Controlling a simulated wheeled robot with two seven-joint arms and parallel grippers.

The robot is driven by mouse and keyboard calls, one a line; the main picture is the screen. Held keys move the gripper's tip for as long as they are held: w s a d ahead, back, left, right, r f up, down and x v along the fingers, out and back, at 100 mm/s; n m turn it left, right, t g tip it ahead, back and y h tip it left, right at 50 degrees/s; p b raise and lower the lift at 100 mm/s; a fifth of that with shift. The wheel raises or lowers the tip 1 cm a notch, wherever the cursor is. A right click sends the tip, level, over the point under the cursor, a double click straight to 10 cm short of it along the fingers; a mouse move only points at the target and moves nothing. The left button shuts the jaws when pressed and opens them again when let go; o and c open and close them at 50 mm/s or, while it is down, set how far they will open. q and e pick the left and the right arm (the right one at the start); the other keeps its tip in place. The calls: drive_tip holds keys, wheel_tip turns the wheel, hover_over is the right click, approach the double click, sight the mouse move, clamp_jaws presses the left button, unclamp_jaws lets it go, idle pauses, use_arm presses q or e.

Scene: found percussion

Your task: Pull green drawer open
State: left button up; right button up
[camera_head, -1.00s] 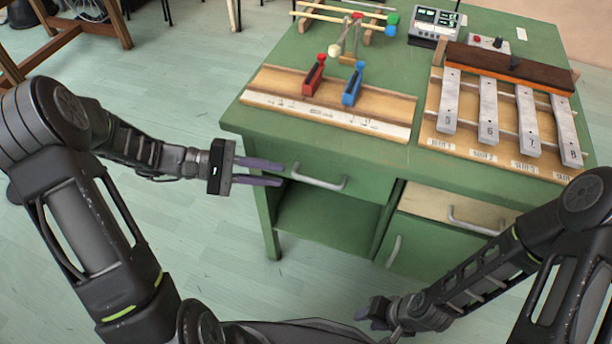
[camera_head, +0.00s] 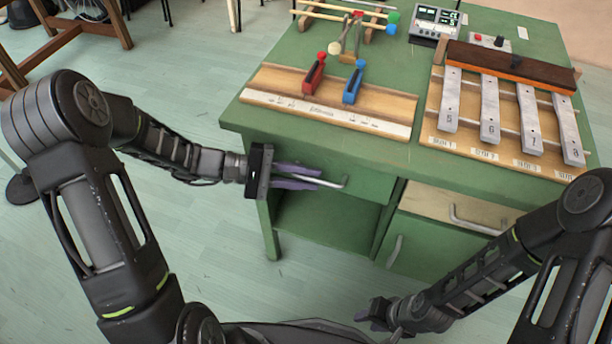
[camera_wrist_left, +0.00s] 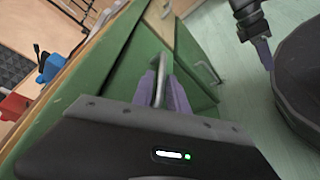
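The green drawer (camera_head: 368,184) is at the upper left of the green desk's front, and its front looks flush with the desk. Its metal bar handle (camera_head: 341,184) lies between the purple fingers of my left gripper (camera_head: 319,180). In the left wrist view the handle (camera_wrist_left: 160,80) stands between the two fingers, with the fingers apart on either side; firm contact cannot be made out. My right gripper (camera_head: 372,313) hangs low in front of the desk, away from the drawer, and its finger opening is unclear.
The green desk (camera_head: 440,172) carries a wooden board with red and blue clips (camera_head: 314,75), metal chime bars (camera_head: 490,108) and a small electronic device (camera_head: 436,24). An open shelf space lies below the drawer. A wooden drawer (camera_head: 440,203) with its own handle is to the right.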

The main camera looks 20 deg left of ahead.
use_arm(q)
clamp_jaws()
drive_tip(key=shift+f, duration=0.1)
idle(1.1)
